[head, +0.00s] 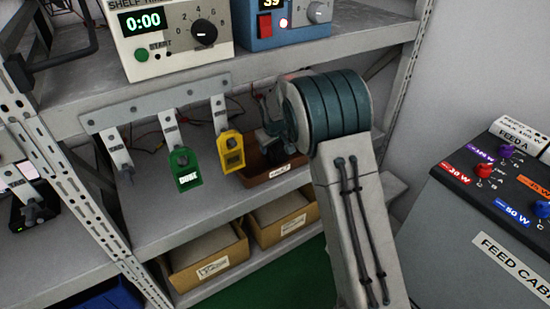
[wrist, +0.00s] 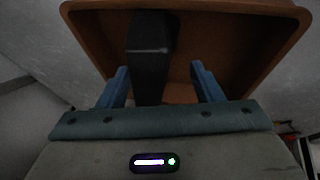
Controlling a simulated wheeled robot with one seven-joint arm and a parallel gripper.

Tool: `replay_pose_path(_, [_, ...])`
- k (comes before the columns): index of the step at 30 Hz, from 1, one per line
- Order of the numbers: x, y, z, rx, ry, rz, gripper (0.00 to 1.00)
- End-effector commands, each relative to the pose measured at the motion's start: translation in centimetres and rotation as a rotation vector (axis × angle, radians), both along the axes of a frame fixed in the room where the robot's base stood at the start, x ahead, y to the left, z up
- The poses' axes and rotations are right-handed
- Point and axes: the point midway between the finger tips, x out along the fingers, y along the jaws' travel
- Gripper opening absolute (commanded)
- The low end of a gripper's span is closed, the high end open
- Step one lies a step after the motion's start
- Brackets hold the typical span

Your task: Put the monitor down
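The monitor, a dark, narrow block, shows in the wrist view (wrist: 150,55) inside a brown bin (wrist: 245,18). My gripper (wrist: 165,80) has its two blue fingers on either side of the block. A gap shows between the right finger and the block; the left finger is close beside it. The fingers look open. Whether the block rests fully on the bin floor is hard to see.
A green tag (head: 185,169) and a yellow tag (head: 230,151) hang on a rail left of the bin. Two cardboard boxes (head: 207,257) stand on the shelf below. A beige instrument (head: 170,35) sits above. A feed cabinet (head: 495,200) stands at right.

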Motion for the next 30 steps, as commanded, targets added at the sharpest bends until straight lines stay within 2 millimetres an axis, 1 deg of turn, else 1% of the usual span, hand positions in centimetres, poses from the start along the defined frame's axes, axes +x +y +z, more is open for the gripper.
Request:
replay_pose_path(1, [-1.0,-0.1,0.0,0.0,0.002,0.001,0.59])
replay_pose_path(6, [-3.8,-0.3,0.0,0.0,0.0,0.002,0.59])
replay_pose_path(12, [-6.4,-0.6,0.0,0.0,0.002,0.001,0.59])
replay_pose_path(16, [-7.2,-0.7,0.0,-0.001,0.001,0.002,0.59])
replay_pose_path(23, [-7.6,-0.9,0.1,0.0,0.001,-0.002,0.59])
replay_pose_path(26, [-8.2,-1.7,0.8,0.008,0.009,-0.021,0.59])
replay_pose_path(29, [-9.6,-3.6,2.4,0.024,0.028,-0.069,0.59])
replay_pose_path(30, [-10.6,-4.7,3.2,0.033,0.04,-0.096,0.59])
